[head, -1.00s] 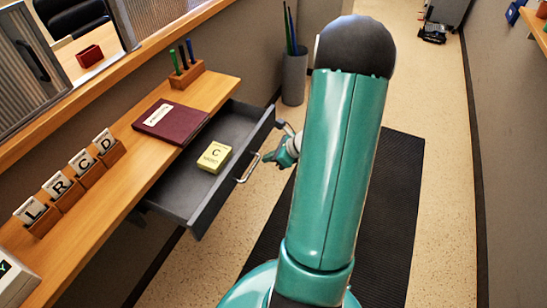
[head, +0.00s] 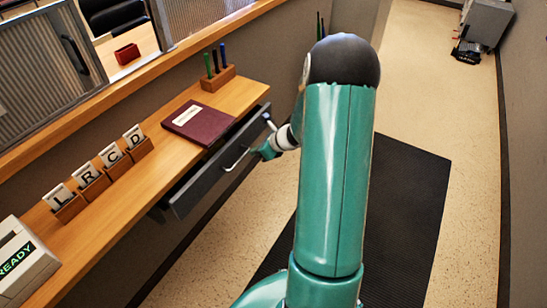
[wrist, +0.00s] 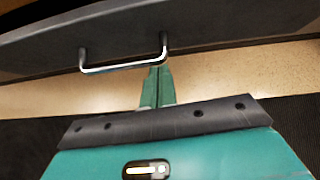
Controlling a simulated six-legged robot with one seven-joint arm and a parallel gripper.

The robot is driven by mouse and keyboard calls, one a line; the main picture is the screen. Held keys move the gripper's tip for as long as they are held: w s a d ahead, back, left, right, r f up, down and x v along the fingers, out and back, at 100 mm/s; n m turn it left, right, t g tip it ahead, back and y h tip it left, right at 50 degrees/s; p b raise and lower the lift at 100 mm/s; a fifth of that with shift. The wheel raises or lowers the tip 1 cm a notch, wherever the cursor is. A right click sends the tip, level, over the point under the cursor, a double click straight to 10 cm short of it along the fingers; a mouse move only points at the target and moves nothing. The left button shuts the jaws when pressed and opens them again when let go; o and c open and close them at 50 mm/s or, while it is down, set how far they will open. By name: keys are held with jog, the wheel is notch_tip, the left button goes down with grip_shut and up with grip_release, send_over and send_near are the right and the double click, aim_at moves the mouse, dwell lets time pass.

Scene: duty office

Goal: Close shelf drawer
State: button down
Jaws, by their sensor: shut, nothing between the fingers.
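The dark grey shelf drawer (head: 215,165) under the wooden shelf stands only a little way out, with a narrow dark gap showing behind its front. Its silver bar handle (head: 236,160) also shows in the wrist view (wrist: 122,69). My gripper (head: 262,152) is at the drawer front, near the handle's right end. In the wrist view its green fingers (wrist: 156,85) are together, with their tips at or very near the drawer front beside the handle. I cannot tell whether they touch. The drawer's inside is mostly hidden.
The wooden shelf (head: 110,210) carries a maroon book (head: 198,124), a pen block (head: 218,78), lettered card holders (head: 100,175) and a device reading READY (head: 20,262). A black mat (head: 405,210) lies on the floor. The aisle ahead (head: 425,80) is clear.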

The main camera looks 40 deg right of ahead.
aim_at(240, 145)
jog(key=w, duration=0.1)
jog(key=w+a, duration=0.1)
jog(key=w, duration=0.2)
jog(key=shift+w+a, duration=0.3)
jog(key=shift+a, duration=0.05)
jog(key=shift+w+a+r, duration=0.1)
jog(key=shift+w+a, duration=0.05)
jog(key=shift+w, duration=0.15)
jog(key=shift+w+r, duration=0.1)
jog(key=shift+w, duration=0.05)
